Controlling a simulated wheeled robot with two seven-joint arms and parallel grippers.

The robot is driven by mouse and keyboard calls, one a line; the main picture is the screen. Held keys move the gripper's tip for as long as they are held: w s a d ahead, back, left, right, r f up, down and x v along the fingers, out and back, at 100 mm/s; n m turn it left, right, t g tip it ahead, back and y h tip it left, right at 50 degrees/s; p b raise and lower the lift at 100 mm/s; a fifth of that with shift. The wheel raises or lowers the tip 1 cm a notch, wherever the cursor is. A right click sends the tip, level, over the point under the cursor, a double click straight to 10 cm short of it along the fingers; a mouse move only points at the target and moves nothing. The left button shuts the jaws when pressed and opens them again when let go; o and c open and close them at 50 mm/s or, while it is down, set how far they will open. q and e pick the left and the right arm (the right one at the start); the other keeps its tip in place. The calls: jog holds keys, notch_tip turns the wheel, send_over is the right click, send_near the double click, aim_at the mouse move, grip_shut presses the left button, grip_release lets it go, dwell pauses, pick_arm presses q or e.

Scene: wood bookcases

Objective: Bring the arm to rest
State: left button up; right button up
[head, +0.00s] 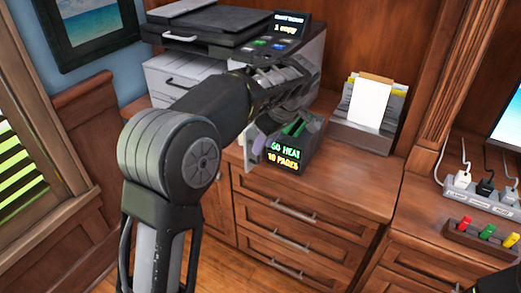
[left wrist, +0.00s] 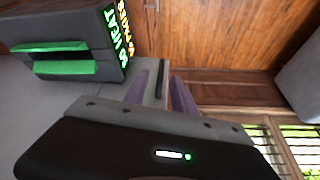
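My left arm reaches up from the bottom of the head view, bent at its elbow, with the forearm extended over the wooden desk. My left gripper (head: 256,146) is partly hidden by its own wrist, beside a dark box-shaped machine (head: 288,157) with lit text "GO HEAT" and "10 PAGES". My right gripper is not seen.
A printer (head: 215,32) with a "1 copy" screen stands behind my forearm. A paper holder (head: 370,118) is at the back right. A power strip (head: 482,192) and a tray of coloured pieces (head: 486,236) lie farther right. Drawers (head: 290,210) front the desk; bare desktop lies right of the machine.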

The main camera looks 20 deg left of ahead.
pick_arm(q)
jog(key=v, duration=0.2)
jog(key=shift+d+r, duration=0.1)
jog(key=shift+r, duration=0.25)
jog(key=s+d+f+m+h+p, duration=0.1)
jog(key=s+d+f+m+h, duration=0.15)
jog(key=f, duration=0.65)
jog(key=s+d+f+m+g+h+p, duration=0.1)
jog(key=s+d+f+m, duration=0.25)
jog(key=f, duration=0.65)
jog(key=s+d+f+m+h+p, duration=0.2)
jog(key=s+d+f, duration=0.15)
jog(key=f, duration=0.55)
jog(key=s+d+f+m+h, duration=0.1)
jog(key=s+d+f, duration=0.1)
jog(key=s, duration=0.5)
jog(key=s+d+f+m+h+p, duration=0.1)
jog(key=s+d+f, duration=0.2)
jog(key=s, duration=0.4)
jog(key=s+d+f+m+h+p, duration=0.1)
jog(key=s+d+f+m, duration=0.1)
jog(key=s, duration=0.5)
jog(key=shift+d+f, duration=0.35)
jog(key=shift+d, duration=0.4)
